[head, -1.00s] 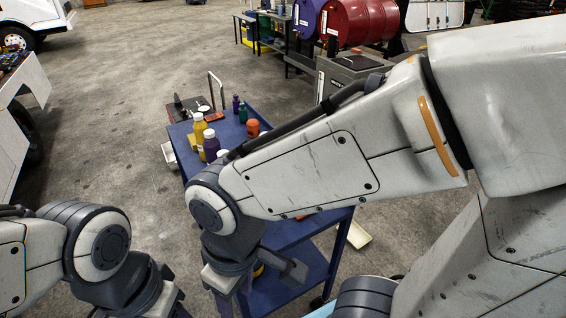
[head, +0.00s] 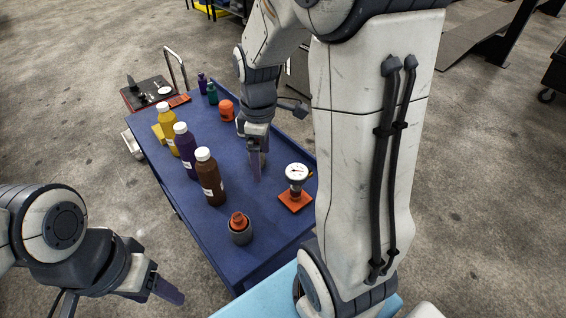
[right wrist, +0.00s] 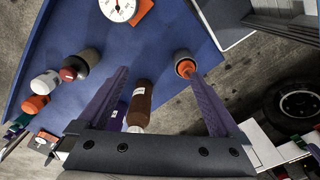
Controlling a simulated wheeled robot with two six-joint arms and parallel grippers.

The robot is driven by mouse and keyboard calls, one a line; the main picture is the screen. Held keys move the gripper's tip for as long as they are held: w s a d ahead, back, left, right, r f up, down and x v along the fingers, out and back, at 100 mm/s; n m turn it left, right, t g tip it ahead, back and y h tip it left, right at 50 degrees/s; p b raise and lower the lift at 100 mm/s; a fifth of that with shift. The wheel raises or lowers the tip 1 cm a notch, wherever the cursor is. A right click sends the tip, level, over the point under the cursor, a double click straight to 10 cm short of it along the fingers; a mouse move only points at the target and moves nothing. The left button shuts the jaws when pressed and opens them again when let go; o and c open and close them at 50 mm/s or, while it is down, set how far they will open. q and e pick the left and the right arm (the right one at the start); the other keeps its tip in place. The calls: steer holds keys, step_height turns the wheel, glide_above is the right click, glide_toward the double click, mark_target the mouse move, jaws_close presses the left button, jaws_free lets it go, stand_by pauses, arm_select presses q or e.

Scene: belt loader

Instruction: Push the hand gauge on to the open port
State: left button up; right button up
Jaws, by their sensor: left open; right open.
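The hand gauge (head: 297,172) has a white dial and stands upright on an orange plate (head: 295,201) on the blue cart top. Its dial also shows at the top of the right wrist view (right wrist: 118,8). A grey round socket with an orange fitting (head: 240,228), perhaps the port, stands near the cart's front corner; it also shows beside a finger in the right wrist view (right wrist: 185,65). My right gripper (head: 257,170) is open and empty, pointing down above the cart, left of the gauge. My left gripper (head: 165,288) is open and empty, off the cart's front left.
Brown (head: 209,176), purple (head: 186,150) and yellow (head: 167,128) bottles stand in a row left of my right gripper. Small orange (head: 227,111) and green (head: 212,94) containers stand behind. A grey cylinder (right wrist: 86,61) shows in the right wrist view. The cart top (head: 205,236) is bare before the bottles.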

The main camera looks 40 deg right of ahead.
glide_toward(298, 171)
steer(key=shift+s+f+n, duration=0.1)
steer(key=shift+s+n, duration=0.05)
steer(key=shift+n, duration=0.15)
step_height(298, 171, down, 4)
steer(key=shift+d+f+p, duration=0.1)
steer(key=shift+f+p, duration=0.15)
steer(key=shift+p, duration=0.05)
steer(key=f, duration=0.2)
steer(key=f+p, duration=0.1)
steer(key=f, duration=0.1)
steer(key=shift+a+f+p, duration=0.25)
steer(key=shift+p, duration=0.05)
steer(key=shift+f, duration=0.6)
steer(key=shift+w, duration=0.25)
jaws_close()
steer(key=shift+r, duration=0.1)
